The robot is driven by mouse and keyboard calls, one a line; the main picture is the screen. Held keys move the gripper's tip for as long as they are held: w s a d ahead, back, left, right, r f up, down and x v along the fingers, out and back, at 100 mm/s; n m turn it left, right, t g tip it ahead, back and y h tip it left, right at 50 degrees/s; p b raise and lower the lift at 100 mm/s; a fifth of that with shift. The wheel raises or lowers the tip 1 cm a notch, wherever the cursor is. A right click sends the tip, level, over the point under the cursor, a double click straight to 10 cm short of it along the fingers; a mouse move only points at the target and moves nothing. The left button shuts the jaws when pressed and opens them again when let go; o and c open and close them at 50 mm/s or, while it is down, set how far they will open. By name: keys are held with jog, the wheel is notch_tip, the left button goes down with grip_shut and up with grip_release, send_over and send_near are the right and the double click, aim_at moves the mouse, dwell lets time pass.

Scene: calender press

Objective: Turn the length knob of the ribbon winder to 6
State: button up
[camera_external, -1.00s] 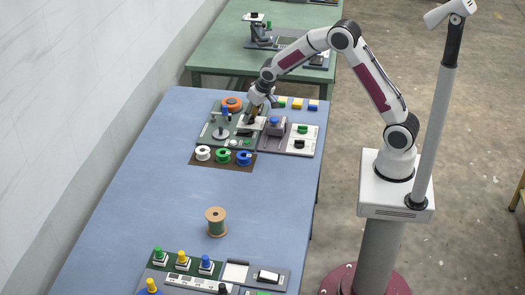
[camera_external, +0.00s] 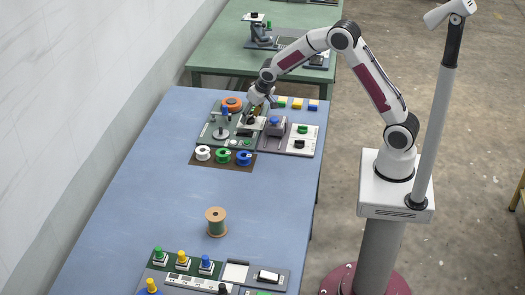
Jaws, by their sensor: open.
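The ribbon winder (camera_external: 205,132) stands at the far end of the blue table, with a grey spindle, a blue-topped post and pale panels carrying small dark controls. My gripper (camera_external: 253,112) is above its middle panel, pointing down and open. A dark knob (camera_external: 250,120) shows on that panel just below the fingers. Another dark knob (camera_external: 299,144) sits on the right panel below a green button. I cannot read any scale, or tell from this distance which knob sets the length or whether the fingers touch anything.
White, green and blue ribbon spools (camera_external: 223,156) lie on a brown mat in front of the winder. Coloured blocks (camera_external: 297,104) lie behind it at the right. A large wooden spool (camera_external: 216,222) and a button panel (camera_external: 180,265) are nearer.

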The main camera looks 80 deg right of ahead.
jog(key=v, duration=1.2)
dwell(0.4)
jog(key=shift+s, duration=0.1)
dwell(0.5)
jog(key=shift+n+g, duration=0.5)
jog(key=s+f, duration=0.1)
jog(key=s+a+f, duration=0.1)
jog(key=s, duration=0.1)
jog(key=shift+s+a+f, duration=0.1)
jog(key=s, duration=0.1)
jog(key=s+a, duration=0.1)
jog(key=s, duration=0.1)
jog(key=shift+s+a+n+y, duration=0.25)
jog(key=shift+n+y, duration=0.05)
jog(key=s+a+r+n+t, duration=0.1)
jog(key=s+a+r, duration=0.2)
jog(key=s, duration=0.5)
jog(key=s+a+r+n+t+y, duration=0.1)
jog(key=s+a+r, duration=0.3)
jog(key=s, duration=0.5)
jog(key=s+a+r+n, duration=0.2)
jog(key=s+a+r, duration=0.1)
jog(key=s+a, duration=0.4)
jog(key=shift+s+a+r+t+y, duration=0.3)
jog(key=shift+s+r+t, duration=0.1)
jog(key=shift+s, duration=0.4)
